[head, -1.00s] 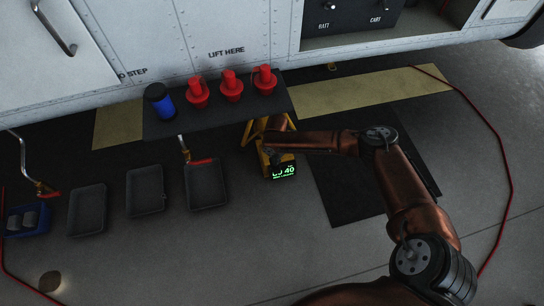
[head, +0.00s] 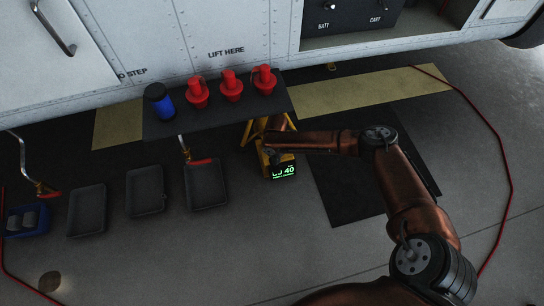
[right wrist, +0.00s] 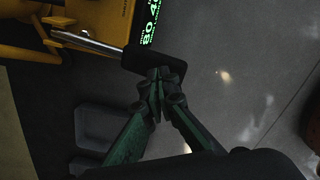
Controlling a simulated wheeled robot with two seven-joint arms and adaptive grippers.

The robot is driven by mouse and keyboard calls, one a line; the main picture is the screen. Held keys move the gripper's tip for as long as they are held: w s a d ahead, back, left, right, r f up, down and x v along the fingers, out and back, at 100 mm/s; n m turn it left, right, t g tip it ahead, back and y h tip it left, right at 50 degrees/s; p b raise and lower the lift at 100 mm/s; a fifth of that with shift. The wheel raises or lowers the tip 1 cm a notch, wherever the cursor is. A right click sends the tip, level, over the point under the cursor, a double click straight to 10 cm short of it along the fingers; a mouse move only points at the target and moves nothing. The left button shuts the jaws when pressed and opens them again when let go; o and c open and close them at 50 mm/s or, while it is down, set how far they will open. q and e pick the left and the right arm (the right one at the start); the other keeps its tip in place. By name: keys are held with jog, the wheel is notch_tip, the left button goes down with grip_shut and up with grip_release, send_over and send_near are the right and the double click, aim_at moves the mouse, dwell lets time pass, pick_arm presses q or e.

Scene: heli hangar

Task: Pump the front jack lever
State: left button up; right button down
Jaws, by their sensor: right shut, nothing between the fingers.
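The yellow jack (head: 262,156) stands on the floor beside the white fuselage, with a small green-lit display (head: 284,170) on its near side. In the right wrist view the jack's yellow frame (right wrist: 95,12) fills the top left, and its lever (right wrist: 88,42) is a silver bar ending in a black grip (right wrist: 168,63). My right gripper (head: 270,152) is at the jack, partly hidden by my own arm. In the right wrist view my right gripper (right wrist: 155,78) is shut and empty, its fingertips at the black grip; I cannot tell whether they touch. My left gripper is not in view.
A dark shelf (head: 220,122) beside the fuselage holds a blue can (head: 158,102) and red plugs (head: 231,88). Several grey trays (head: 146,190) and a blue bin (head: 28,220) lie on the floor at left. A red hose (head: 505,170) curves at right; the floor near it is clear.

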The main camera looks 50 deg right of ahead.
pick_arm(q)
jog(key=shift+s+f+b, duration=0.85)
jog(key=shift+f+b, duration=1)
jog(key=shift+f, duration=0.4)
pick_arm(e)
jog(key=shift+f, duration=4.3)
pick_arm(q)
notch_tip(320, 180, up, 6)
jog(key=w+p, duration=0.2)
jog(key=p, duration=0.3)
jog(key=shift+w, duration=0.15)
pick_arm(e)
jog(key=shift+r, duration=4.3)
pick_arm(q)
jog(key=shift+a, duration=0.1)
pick_arm(e)
jog(key=shift+r+p, duration=1.55)
jog(key=shift+r, duration=1.05)
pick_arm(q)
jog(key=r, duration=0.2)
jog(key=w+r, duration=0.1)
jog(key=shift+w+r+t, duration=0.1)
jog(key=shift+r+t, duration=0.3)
pick_arm(e)
jog(key=shift+f, duration=0.15)
